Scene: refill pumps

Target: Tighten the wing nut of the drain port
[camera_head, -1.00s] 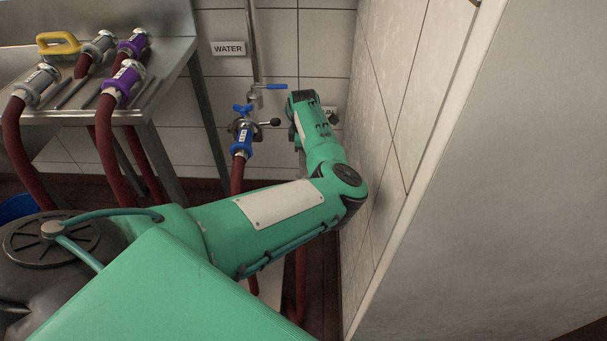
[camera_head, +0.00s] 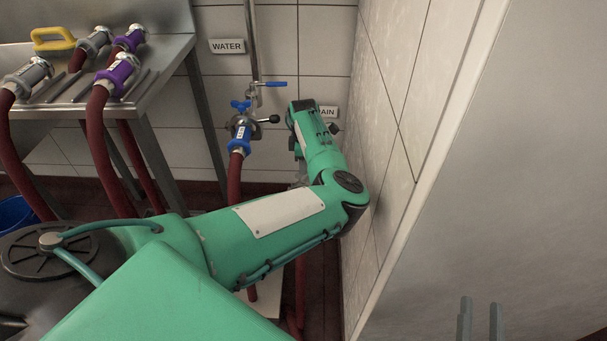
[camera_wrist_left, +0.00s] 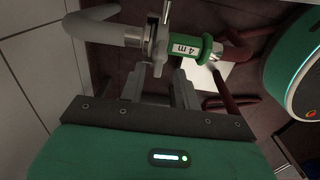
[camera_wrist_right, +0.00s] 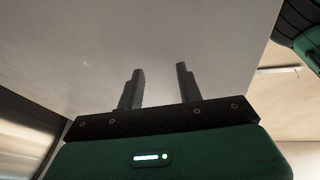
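The drain port shows in the left wrist view as a grey pipe (camera_wrist_left: 105,30) with a clamp (camera_wrist_left: 160,38), joined to a green coupling (camera_wrist_left: 192,50) marked "4 m". The wing nut cannot be made out clearly there; a small metal part of the clamp lies just beyond my left fingertips. My left gripper (camera_wrist_left: 157,78) has its fingers apart, close to the clamp, with nothing clearly held. In the head view my left arm hides the drain port and most of this gripper. My right gripper (camera_head: 480,305) is open and empty at the lower right; it also shows in its wrist view (camera_wrist_right: 159,72).
The water port (camera_head: 241,128) with blue wing nut and blue-collared hose is left of my left forearm. Hoses with grey and purple couplings (camera_head: 118,75) lie on a steel table (camera_head: 170,50). A tiled wall (camera_head: 385,120) and a pale panel (camera_head: 520,180) stand close on the right.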

